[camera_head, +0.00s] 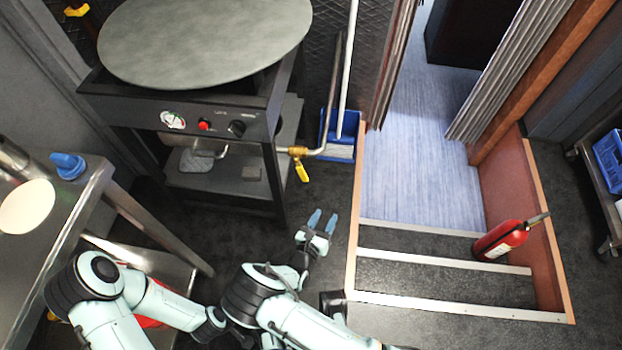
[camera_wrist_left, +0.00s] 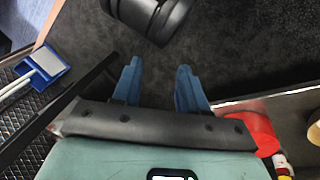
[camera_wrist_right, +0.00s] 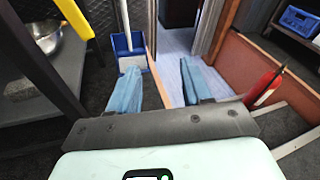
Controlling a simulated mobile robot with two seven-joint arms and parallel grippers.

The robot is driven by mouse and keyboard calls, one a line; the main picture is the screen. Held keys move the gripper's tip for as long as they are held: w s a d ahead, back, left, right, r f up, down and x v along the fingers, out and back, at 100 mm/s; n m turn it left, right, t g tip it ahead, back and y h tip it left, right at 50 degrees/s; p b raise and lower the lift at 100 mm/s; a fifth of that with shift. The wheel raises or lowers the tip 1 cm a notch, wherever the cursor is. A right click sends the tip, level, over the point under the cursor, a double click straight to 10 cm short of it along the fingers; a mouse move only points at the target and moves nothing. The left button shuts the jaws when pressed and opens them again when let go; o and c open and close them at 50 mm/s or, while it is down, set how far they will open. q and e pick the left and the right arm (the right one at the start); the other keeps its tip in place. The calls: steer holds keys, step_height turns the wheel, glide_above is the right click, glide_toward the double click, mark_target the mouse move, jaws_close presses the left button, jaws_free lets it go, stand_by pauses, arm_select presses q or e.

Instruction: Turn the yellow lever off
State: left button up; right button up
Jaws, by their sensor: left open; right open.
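The yellow lever (camera_head: 302,172) hangs downward from a brass valve (camera_head: 296,151) on a pipe at the right side of the black stove stand. A yellow part at the upper left of the right wrist view (camera_wrist_right: 74,18) looks like this lever seen close. My right gripper (camera_head: 322,220) is open and empty, below and slightly right of the lever in the head view and apart from it. Its open fingers also show in the right wrist view (camera_wrist_right: 158,78). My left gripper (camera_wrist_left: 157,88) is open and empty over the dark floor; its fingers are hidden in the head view.
The stove (camera_head: 225,125) carries a large round plate, with a red knob on its front. A blue dustpan (camera_head: 340,150) stands right of the valve. A steel table (camera_head: 85,205) is at left. Steps with a red fire extinguisher (camera_head: 498,240) lie right. Dark floor is clear between.

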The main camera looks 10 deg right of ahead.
steer(key=w+a+r+n+t+y, duration=0.2)
steer(key=w+a+n+t+y, duration=0.15)
steer(key=a, duration=0.45)
steer(key=b, duration=0.2)
glide_toward(302, 176)
steer(key=w+d+f, duration=0.1)
steer(key=w, duration=0.1)
steer(key=shift+t, duration=0.45)
steer(key=b+x, duration=0.2)
steer(key=x, duration=0.5)
steer(key=shift+w+d, duration=0.15)
steer(key=shift+w, duration=0.05)
steer(key=shift+w+d+r+b, duration=0.1)
steer(key=shift+w+d+b, duration=0.1)
steer(key=shift+w+b, duration=0.2)
arm_select(q)
step_height(302, 176, down, 8)
steer(key=s+a+g, duration=0.1)
steer(key=s+a, duration=0.1)
steer(key=shift+s+a+r+n, duration=0.2)
steer(key=shift+n, duration=0.1)
arm_select(e)
jaws_close()
arm_select(q)
steer(key=shift+r, duration=0.1)
arm_select(e)
steer(key=shift+a, duration=0.1)
